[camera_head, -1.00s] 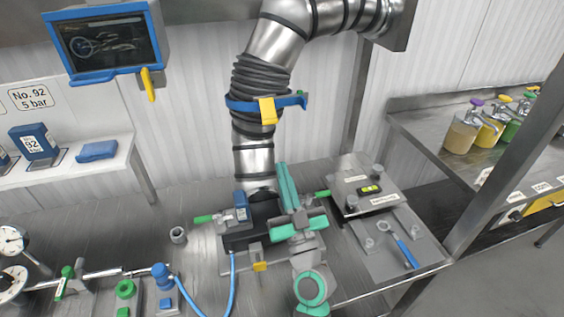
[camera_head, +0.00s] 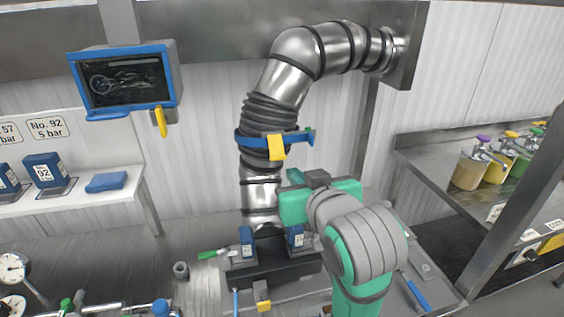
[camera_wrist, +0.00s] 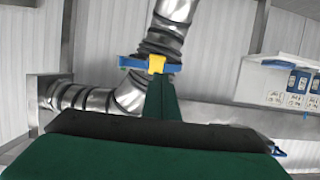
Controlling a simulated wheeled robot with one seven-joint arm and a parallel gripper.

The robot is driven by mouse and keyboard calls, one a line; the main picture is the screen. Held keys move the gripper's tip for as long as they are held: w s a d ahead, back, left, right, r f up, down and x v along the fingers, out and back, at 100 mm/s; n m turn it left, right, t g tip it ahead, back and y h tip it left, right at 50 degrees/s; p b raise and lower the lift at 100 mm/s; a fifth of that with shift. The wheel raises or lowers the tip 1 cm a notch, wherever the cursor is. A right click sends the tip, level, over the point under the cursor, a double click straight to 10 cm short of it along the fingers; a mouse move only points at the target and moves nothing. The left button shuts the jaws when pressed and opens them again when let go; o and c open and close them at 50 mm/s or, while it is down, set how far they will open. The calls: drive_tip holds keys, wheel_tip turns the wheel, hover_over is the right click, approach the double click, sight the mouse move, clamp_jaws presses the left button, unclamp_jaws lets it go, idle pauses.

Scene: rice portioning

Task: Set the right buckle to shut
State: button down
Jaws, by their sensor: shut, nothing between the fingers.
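A black block (camera_head: 272,268) sits on the bench below the metal duct. A blue piece (camera_head: 295,237) stands upright at its right end and a similar blue piece (camera_head: 247,240) at its left end. A green handle (camera_head: 212,254) sticks out to the left. I cannot make out the right buckle's handle or its state; my arm covers that side. My green and grey gripper (camera_head: 318,190) is above and right of the block, its fingertips hidden in the head view. In the wrist view its green fingers (camera_wrist: 160,98) are together and empty, pointing toward the duct.
The duct (camera_head: 262,190) rises directly behind the block, with a blue clamp band (camera_head: 252,140) and yellow tab around it. A yellow latch (camera_head: 262,291) is at the block's front. A blue-handled tool (camera_head: 413,291) lies at right. A screen (camera_head: 125,78) hangs at upper left.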

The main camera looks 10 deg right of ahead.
sight(279, 159)
drive_tip(key=x, duration=1.3)
drive_tip(key=shift+w+d+f, duration=0.25)
drive_tip(key=shift+d, duration=0.05)
